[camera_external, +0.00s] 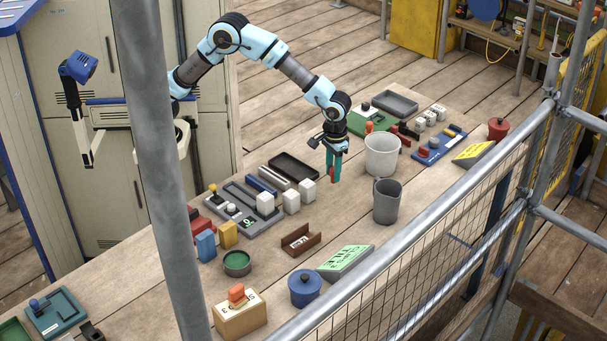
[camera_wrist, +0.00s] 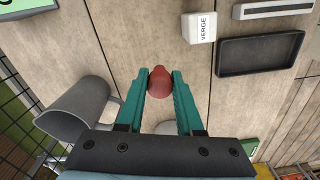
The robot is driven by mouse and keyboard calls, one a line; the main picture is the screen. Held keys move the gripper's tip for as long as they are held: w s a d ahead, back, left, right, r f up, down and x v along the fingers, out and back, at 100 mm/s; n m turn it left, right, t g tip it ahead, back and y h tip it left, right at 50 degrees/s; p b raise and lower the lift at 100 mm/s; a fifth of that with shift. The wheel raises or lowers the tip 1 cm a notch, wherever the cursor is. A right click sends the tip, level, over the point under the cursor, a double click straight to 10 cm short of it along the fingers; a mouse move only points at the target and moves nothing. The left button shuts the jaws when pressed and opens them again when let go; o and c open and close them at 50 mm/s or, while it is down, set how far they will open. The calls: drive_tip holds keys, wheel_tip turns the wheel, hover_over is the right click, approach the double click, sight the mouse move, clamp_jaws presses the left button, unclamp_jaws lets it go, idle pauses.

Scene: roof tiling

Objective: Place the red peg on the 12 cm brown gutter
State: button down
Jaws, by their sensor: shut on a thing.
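My gripper (camera_external: 334,166) is above the middle of the bench with its teal fingers pointing down. It is shut on the red peg (camera_external: 332,174). In the wrist view my gripper (camera_wrist: 160,84) has the peg's rounded red top (camera_wrist: 159,76) between the two fingertips; the peg's lower part is hidden there. The brown gutter (camera_external: 301,238) is a short open channel with a white label too small to read. It lies on the bench in front of and left of my gripper, well apart from the peg. I cannot see it in the wrist view.
A white bucket (camera_external: 382,156) and a grey mug (camera_external: 387,202) stand right of my gripper. White blocks (camera_external: 308,190) and a black tray (camera_external: 295,166) lie to its left. A blue pot (camera_external: 304,287) and green sign (camera_external: 345,262) flank the gutter's front. Scaffold rails cross the foreground.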

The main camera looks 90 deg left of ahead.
drive_tip(key=d+r+m, duration=0.1)
drive_tip(key=r, duration=0.1)
drive_tip(key=m+p, duration=0.2)
drive_tip(key=m, duration=1.4)
approach(300, 231)
drive_tip(key=f, duration=0.2)
drive_tip(key=d+f+p, duration=0.1)
drive_tip(key=f, duration=0.2)
drive_tip(key=d+f+p, duration=0.1)
drive_tip(key=f, duration=0.1)
drive_tip(key=shift+d+f, duration=0.15)
drive_tip(key=shift+d, duration=0.1)
drive_tip(key=shift+f, duration=0.2)
drive_tip(key=c, duration=0.6)
unclamp_jaws()
drive_tip(key=shift+o, duration=0.2)
drive_tip(key=shift+r, duration=0.1)
